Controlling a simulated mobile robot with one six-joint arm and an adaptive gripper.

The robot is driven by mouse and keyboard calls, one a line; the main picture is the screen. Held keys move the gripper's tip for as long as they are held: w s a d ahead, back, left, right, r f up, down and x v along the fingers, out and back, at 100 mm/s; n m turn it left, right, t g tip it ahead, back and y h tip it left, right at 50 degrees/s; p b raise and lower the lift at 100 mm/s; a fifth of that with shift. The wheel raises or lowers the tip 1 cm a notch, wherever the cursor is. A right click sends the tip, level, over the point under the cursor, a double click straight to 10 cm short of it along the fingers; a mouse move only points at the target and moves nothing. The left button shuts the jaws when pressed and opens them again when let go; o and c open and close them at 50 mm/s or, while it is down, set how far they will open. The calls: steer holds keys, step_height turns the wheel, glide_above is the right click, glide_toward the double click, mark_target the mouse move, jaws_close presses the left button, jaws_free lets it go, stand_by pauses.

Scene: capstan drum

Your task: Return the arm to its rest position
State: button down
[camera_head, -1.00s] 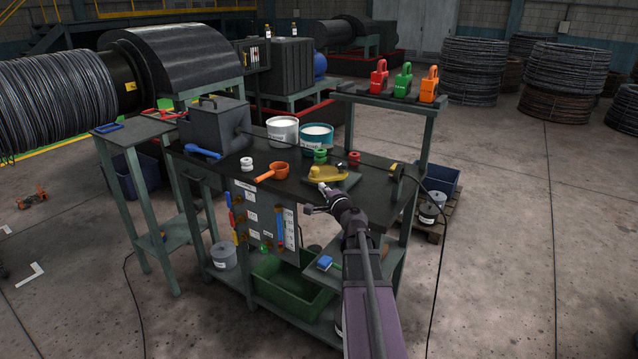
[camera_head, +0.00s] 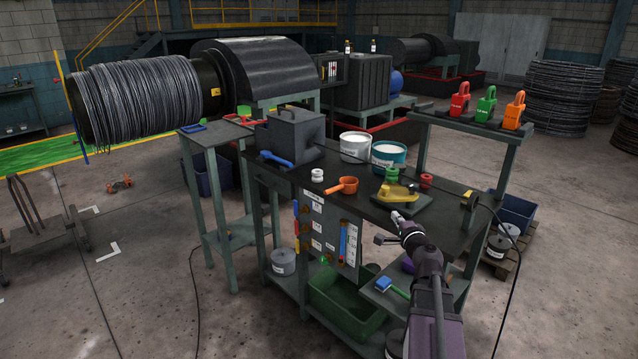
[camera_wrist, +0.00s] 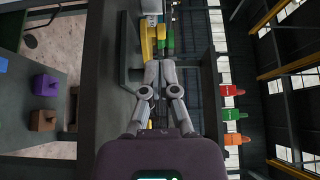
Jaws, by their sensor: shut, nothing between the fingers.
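My gripper (camera_head: 396,215) is at the front edge of the dark workbench (camera_head: 328,205) in the head view, close to the near side of a yellow tool on a dark green plate (camera_head: 398,193). In the wrist view my gripper (camera_wrist: 160,66) has its fingertips together with nothing between them. The yellow piece (camera_wrist: 148,38) shows just beyond the fingertips there. I cannot tell whether the fingers touch anything. My arm comes up from the lower right of the head view.
On the bench are an orange ladle (camera_head: 346,185), white bucket (camera_head: 355,147), teal bucket (camera_head: 389,157), grey box (camera_head: 291,135) and blue tool (camera_head: 274,158). Red, green and orange padlock-like clamps (camera_head: 486,107) stand on a raised shelf. A green bin (camera_head: 345,308) sits below.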

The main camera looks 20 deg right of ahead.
steer(key=a+f+n+g+y+p, duration=0.2)
steer(key=a+f+n+g+y, duration=0.3)
steer(key=a, duration=0.6)
steer(key=a+n+g+y+p, duration=0.1)
steer(key=a+n+y+p, duration=0.15)
steer(key=a+n, duration=0.6)
steer(key=s+a+f+n+g+h+p, duration=0.1)
steer(key=s+a+f+n+g+h, duration=0.1)
steer(key=s+a+g, duration=0.4)
steer(key=s+a+f+n+g+h+p, duration=0.2)
steer(key=s+a+f+n+g+h, duration=0.1)
steer(key=s+a, duration=0.4)
steer(key=shift+s+a+f+n+g, duration=0.15)
steer(key=shift+s+f+n+g, duration=0.35)
steer(key=shift+g, duration=0.9)
steer(key=shift+s+r, duration=0.1)
steer(key=shift+r, duration=0.05)
